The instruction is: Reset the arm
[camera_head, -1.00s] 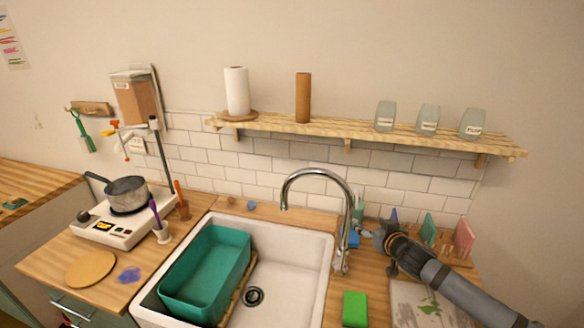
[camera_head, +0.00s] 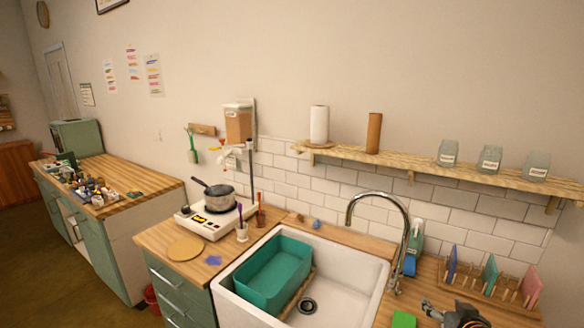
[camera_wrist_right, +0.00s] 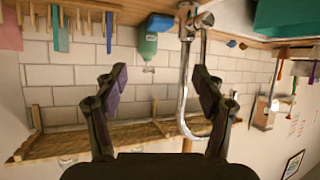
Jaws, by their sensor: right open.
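My right gripper (camera_head: 440,311) shows at the bottom right of the head view, beside the green sponge and near the rack. In the right wrist view my right gripper (camera_wrist_right: 160,85) has its two dark fingers wide apart with nothing between them. That view is upside down, with the tap (camera_wrist_right: 186,75) and a green bottle (camera_wrist_right: 148,42) beyond the fingers. Most of my right arm is cut off by the lower edge of the head view. My left gripper is in neither view.
The white sink (camera_head: 347,270) holds a teal basin (camera_head: 268,292). The tall tap (camera_head: 405,225) stands close to my right gripper. A green sponge (camera_head: 403,319) and a rack with coloured boards (camera_head: 490,274) are near it. A shelf (camera_head: 430,174) runs above.

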